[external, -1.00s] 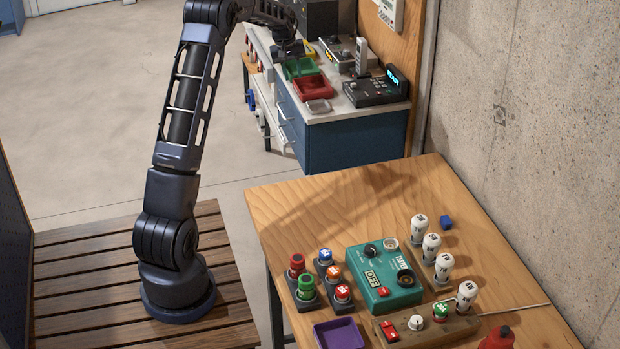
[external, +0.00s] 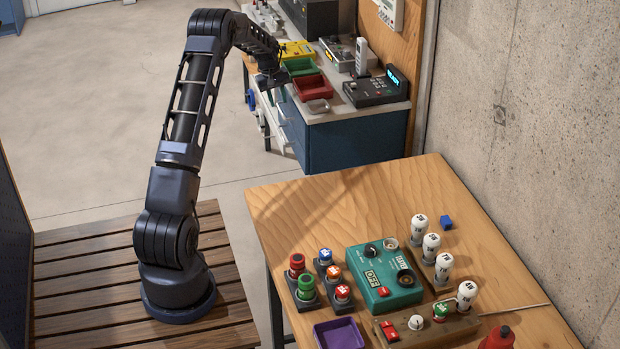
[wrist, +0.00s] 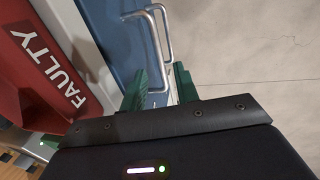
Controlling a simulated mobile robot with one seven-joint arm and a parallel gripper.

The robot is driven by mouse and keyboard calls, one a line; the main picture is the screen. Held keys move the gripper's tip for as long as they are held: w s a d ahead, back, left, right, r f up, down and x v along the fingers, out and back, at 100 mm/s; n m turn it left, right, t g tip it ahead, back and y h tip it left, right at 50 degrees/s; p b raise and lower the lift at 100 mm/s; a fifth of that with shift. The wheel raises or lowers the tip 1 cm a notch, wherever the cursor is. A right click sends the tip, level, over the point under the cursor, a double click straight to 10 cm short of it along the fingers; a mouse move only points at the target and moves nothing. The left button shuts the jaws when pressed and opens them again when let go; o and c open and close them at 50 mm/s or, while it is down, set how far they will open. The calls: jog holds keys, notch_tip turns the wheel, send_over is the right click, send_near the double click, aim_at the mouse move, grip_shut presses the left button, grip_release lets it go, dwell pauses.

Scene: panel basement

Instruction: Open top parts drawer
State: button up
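The blue cabinet (external: 352,145) stands under the far bench, its drawer side facing left in the external view. In the wrist view, two silver bar handles (wrist: 164,22) stand out from its blue front (wrist: 118,30). My gripper (external: 270,82) is beside the front left edge of the bench top, angled down. In the wrist view my gripper (wrist: 160,88) has its two green fingers apart, with the handles' lower ends seen between and just beyond them. I cannot tell whether a finger touches a handle. The drawer fronts are mostly hidden in the external view.
A red bin (wrist: 40,60) marked FAULTY lies close on the left in the wrist view; the red bin (external: 314,88) is on the bench top, with a green bin (external: 299,67) behind it. Open floor (external: 110,110) lies left of the cabinet.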

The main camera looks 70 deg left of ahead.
aim_at(284, 117)
jog(key=shift+w+f, duration=0.15)
jog(key=shift+f, duration=0.6)
jog(key=shift+w+f, duration=0.15)
jog(key=shift+f, duration=0.6)
grip_shut()
